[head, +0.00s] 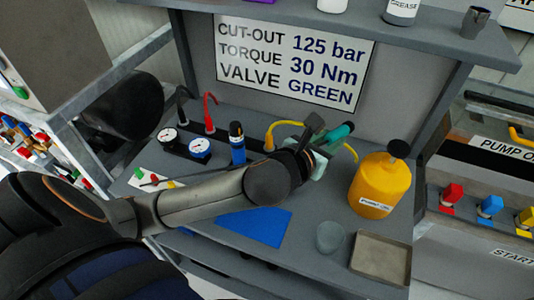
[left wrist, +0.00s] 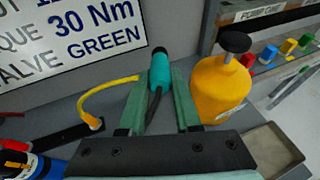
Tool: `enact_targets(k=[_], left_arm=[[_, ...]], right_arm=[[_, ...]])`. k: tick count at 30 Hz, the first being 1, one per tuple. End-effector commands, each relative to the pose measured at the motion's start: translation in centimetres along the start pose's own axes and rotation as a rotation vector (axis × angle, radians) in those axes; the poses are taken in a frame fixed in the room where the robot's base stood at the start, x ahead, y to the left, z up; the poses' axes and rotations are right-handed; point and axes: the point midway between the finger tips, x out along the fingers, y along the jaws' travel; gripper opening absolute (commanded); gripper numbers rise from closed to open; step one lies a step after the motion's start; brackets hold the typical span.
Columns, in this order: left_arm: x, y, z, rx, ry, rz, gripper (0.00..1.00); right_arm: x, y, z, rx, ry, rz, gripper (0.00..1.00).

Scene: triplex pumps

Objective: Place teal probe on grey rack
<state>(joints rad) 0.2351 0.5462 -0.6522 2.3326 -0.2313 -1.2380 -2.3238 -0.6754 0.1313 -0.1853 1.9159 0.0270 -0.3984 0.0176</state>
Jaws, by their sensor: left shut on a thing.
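The teal probe (head: 341,132) is held by my left gripper (head: 316,158) above the back of the grey bench. In the left wrist view the teal probe (left wrist: 160,72) sits between the two green fingers (left wrist: 160,108), its dark lower part pointing toward the palm. A dark grey rack strip (left wrist: 62,138) lies on the bench to the left of the fingers, with the end of a yellow-cabled probe (left wrist: 96,123) at it. In the head view a red probe (head: 209,116) and a black probe stand at the strip's left. My arm partly hides the strip's right end. My right gripper is out of view.
A yellow bottle (head: 380,186) with a black knob stands close right of the gripper. Two gauges (head: 199,148) and a blue bottle (head: 237,145) stand left. A blue mat (head: 252,228), a clear disc (head: 329,237) and a tray (head: 382,281) lie in front. A sign panel rises behind.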

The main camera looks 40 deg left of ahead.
Motion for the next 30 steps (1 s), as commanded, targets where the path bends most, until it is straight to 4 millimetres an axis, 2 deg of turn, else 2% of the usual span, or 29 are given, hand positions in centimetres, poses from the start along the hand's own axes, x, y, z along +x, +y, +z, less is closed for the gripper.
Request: enact_targets(k=[9,16,23,30], left_arm=[[1.1,-1.7,-0.9,-0.017,0.306,0.038,0.00],[-0.2,-0.7,-2.6,-0.080,0.601,0.108,0.00],[-3.6,2.4,-3.7,-0.167,0.864,0.166,0.00],[-9.3,6.5,-3.6,-0.248,1.077,0.195,0.00]], right_arm=[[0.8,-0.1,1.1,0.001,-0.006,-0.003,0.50],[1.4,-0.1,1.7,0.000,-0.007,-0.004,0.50],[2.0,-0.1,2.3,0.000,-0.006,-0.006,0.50],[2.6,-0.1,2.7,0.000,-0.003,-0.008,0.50]])
